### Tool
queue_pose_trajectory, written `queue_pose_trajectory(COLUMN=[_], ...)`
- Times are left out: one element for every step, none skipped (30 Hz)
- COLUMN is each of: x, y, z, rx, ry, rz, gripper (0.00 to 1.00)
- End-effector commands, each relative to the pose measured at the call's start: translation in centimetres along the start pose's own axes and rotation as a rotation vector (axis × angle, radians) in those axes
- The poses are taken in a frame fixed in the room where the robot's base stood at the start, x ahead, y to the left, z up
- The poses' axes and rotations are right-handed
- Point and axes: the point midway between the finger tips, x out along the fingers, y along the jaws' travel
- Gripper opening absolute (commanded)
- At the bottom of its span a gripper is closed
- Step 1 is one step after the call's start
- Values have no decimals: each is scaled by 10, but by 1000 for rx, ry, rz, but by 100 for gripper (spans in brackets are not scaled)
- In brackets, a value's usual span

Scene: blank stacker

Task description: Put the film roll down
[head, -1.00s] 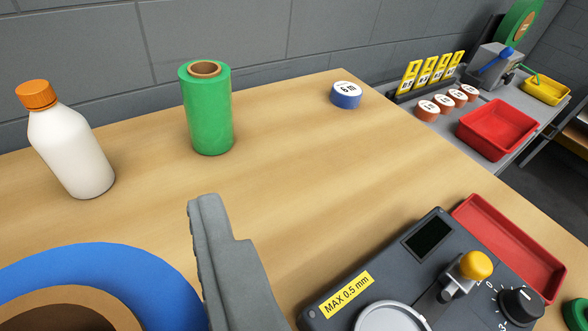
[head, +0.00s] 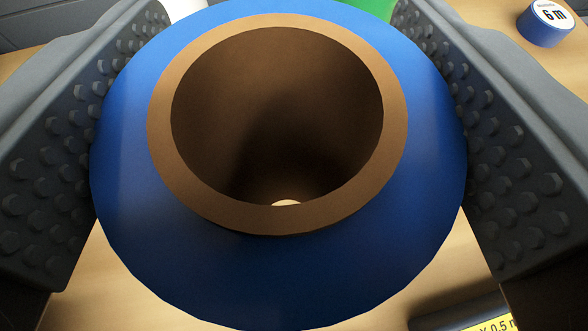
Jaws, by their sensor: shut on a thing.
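A blue film roll (head: 300,275) with a brown cardboard core (head: 175,185) fills the middle of the view, seen from above into its hollow core. My gripper (head: 282,130) is shut on it, with one grey studded jaw against each side. A small patch of light shows at the bottom of the core. The roll's underside is hidden, so I cannot tell whether it touches the wooden table (head: 130,290).
A blue disc marked "6 m" (head: 545,24) lies at the top right. A green roll (head: 372,8) and a white bottle (head: 186,8) show partly behind the blue roll. A dark device with a yellow label (head: 490,324) is at the bottom right edge.

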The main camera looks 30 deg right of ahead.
Motion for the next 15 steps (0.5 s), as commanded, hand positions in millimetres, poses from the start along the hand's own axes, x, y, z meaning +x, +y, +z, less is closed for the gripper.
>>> queue_pose_trajectory(x=[2,2,4,4,5,6,7,8,8,9,9,10,10,10,10], y=[0,0,0,0,0,0,0,0,0,0,0,0,0,0,0], z=[5,8,12,14,17,20,23,25,27,29,30,31,32,33,33], rx=[2,2,2,2,1,1,2,2,1,2,0,1,0,0,1], ry=[-1,-1,-1,0,0,0,0,0,0,0,0,0,0,1,1], rz=[-1,-1,-1,-1,-1,0,0,0,-1,-1,-1,-1,-2,-2,-2], gripper=[8,8,8,8,8,8,8,8,8,8,8,8,8,8,8])
